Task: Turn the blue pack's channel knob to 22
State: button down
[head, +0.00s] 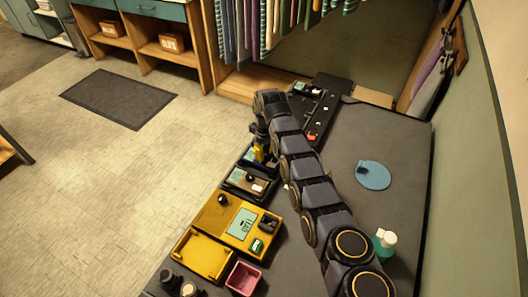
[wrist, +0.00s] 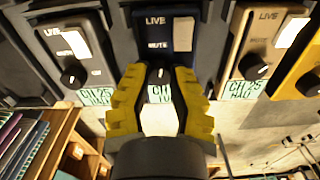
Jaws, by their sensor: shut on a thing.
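The blue pack (wrist: 150,31) is dark navy and sits at the top middle of the wrist view, marked LIVE and MUTE. Its rocker switch (wrist: 183,33) shows a pale face. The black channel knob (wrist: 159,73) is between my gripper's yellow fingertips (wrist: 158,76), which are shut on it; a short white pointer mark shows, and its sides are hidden. The pale green channel label (wrist: 160,94) is partly covered by the fingers; I cannot read its number. In the head view my gripper (head: 260,148) is over the row of packs, and the arm hides part of them.
A tan pack (wrist: 256,48) on the right and a pale pack (wrist: 77,45) on the left flank the blue one, both labelled CH 25. In the head view a yellow pack (head: 212,218), a yellow tray (head: 203,256), a pink bin (head: 243,279) and a blue disc (head: 373,175) are on the table.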

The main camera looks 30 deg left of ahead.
jog(key=shift+s+f+n, duration=0.2)
jog(key=shift+f+n, duration=0.05)
jog(key=shift+n, duration=0.35)
jog(key=c, duration=0.8)
grip_release()
jog(key=shift+w+r, duration=0.1)
jog(key=shift+r, duration=0.5)
notch_tip(320, 180, up, 11)
